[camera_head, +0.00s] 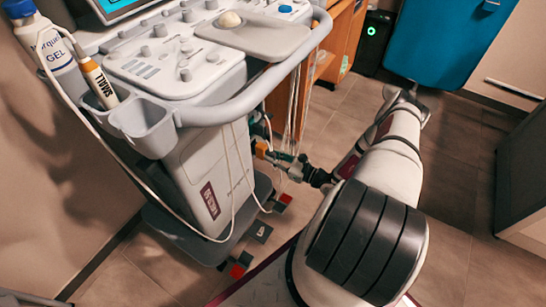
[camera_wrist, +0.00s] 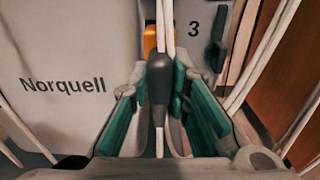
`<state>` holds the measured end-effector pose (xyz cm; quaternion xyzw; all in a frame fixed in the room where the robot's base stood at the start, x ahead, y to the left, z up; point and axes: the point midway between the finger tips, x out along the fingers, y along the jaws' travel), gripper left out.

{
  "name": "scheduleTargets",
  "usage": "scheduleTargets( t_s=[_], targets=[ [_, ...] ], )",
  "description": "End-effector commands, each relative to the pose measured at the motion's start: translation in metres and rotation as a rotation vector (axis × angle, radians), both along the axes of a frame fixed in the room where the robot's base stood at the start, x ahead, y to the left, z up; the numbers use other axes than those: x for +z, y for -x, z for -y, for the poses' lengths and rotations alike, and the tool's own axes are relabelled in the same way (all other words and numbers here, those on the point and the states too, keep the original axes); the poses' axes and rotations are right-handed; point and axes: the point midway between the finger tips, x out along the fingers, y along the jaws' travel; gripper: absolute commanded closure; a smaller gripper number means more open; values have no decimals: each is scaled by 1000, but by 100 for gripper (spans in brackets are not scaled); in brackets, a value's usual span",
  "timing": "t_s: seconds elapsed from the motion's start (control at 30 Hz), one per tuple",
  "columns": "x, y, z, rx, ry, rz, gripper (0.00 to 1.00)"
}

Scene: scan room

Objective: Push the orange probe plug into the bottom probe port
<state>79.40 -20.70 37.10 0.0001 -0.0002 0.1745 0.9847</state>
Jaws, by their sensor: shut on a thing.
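My gripper (camera_wrist: 160,82) is shut on a dark grey sleeve with a white cable, which appears to be the back end of the orange probe plug (camera_wrist: 150,40). The orange body shows just beyond the teal finger pads, partly behind white cables. In the head view my gripper (camera_head: 282,158) is beside the cart's right side, with the orange plug (camera_head: 262,148) at its tips, pointing toward the cart. The plug's front end and the bottom probe port are hidden, so I cannot tell whether they touch. A "3" is printed right of the plug in the wrist view.
The ultrasound cart (camera_head: 200,185) carries a gel bottle (camera_head: 50,45) and an orange-and-white marker-like item (camera_head: 97,82). White cables hang around my gripper on both sides. A wooden cabinet (camera_head: 340,40) stands behind.

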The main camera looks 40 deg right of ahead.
Motion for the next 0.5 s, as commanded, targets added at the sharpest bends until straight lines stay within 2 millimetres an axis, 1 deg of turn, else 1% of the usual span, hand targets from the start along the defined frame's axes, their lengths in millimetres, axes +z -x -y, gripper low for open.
scheduleTargets(
  t_s=[0.5],
  targets=[
    [0, -6, -2, 0, 1, 1, 100]
  ],
)
